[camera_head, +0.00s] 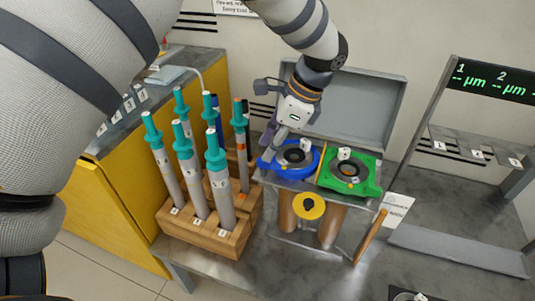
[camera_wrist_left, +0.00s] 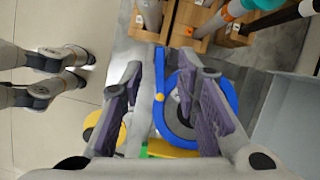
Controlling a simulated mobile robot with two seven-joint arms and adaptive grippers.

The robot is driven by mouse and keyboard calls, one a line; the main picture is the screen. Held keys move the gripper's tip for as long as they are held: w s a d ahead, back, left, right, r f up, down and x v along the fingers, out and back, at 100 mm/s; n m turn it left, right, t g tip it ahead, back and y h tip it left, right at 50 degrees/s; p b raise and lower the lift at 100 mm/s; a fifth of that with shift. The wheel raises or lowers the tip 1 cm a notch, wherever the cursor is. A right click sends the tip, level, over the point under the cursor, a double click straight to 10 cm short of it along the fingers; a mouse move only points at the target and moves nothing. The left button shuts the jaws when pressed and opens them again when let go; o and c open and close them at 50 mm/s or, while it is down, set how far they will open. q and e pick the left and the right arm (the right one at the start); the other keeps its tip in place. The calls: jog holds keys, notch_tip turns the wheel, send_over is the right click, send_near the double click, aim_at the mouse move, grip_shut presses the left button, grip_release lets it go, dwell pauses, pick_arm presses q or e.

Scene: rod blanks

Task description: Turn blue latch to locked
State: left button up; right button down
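The blue ring fixture (camera_head: 298,172) sits on the grey stand's top, left of a green one. Its narrow blue latch bar (camera_wrist_left: 159,88) shows in the left wrist view, beside the blue ring, with a small orange spot. In the head view my gripper mostly hides the latch. My left gripper (camera_head: 268,150) is at the left side of the blue fixture, pointing down. In the left wrist view its purple-padded fingers (camera_wrist_left: 160,72) are apart, with the latch bar showing between them. I cannot tell whether they touch it. My right gripper is not in view.
The green fixture (camera_head: 348,174) is close on the right. A wooden rack (camera_head: 211,234) of tall teal-capped rods stands left of the stand. A grey upright panel (camera_head: 360,105) is behind. A yellow round part (camera_head: 309,206) and a wooden-coloured rod (camera_head: 370,236) are in front.

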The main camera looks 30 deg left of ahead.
pick_arm(q)
jog(key=x, duration=0.3)
jog(key=shift+s+a+f, duration=0.1)
jog(key=shift+f, duration=0.25)
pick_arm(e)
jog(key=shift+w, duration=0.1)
pick_arm(q)
grip_shut()
jog(key=shift+n, duration=0.3)
jog(key=n+g, duration=0.1)
jog(key=n, duration=0.1)
jog(key=shift+n+h, duration=0.3)
jog(key=shift+h, duration=0.1)
jog(key=shift+a+n+g+h+b, duration=0.1)
jog(key=shift+n+g+h+b, duration=0.4)
jog(key=shift+n, duration=1.4)
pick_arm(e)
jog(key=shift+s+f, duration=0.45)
pick_arm(q)
jog(key=shift+n, duration=0.3)
